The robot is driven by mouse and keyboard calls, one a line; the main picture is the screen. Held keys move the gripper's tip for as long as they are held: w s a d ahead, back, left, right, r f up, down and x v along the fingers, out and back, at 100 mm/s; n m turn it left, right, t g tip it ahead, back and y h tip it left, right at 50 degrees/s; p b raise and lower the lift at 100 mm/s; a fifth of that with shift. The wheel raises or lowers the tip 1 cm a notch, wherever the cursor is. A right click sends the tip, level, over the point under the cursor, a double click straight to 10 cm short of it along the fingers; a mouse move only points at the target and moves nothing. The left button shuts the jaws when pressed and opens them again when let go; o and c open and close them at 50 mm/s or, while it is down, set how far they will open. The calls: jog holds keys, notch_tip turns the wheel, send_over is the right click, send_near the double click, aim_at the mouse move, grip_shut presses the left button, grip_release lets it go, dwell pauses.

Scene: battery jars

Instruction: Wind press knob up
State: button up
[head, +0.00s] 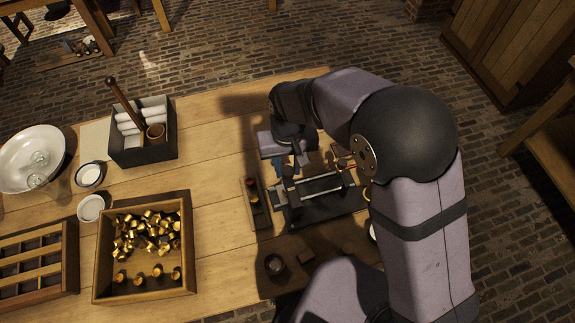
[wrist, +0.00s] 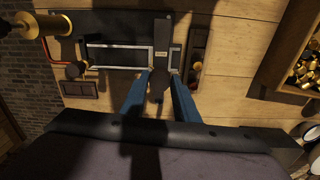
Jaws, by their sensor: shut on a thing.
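The press (head: 325,203) is a dark base with a pale metal frame, near the table's right side. In the wrist view its frame (wrist: 118,47) lies ahead of my gripper. A dark round knob (wrist: 157,88) sits between my two blue fingers. My gripper (wrist: 160,76) is shut on this knob, with a finger on each side. In the head view my gripper (head: 288,166) is over the far left part of the press, and my arm hides part of it. The knob's height on its screw cannot be told.
A narrow wooden holder (head: 251,204) stands just left of the press. A wooden tray (head: 101,251) of brass caps and a dark box (head: 142,157) with white rolls are further left. A brass cylinder (wrist: 53,25) shows at the wrist view's upper left.

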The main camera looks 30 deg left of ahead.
aim_at(287, 170)
jog(key=n, duration=0.6)
jog(key=shift+w+r, duration=0.1)
jog(key=n, duration=0.6)
jog(key=shift+a, duration=0.1)
dwell(0.4)
jog(key=o, duration=1.1)
jog(key=shift+c, duration=0.2)
jog(key=shift+r+b, duration=1.1)
jog(key=shift+r, duration=2.55)
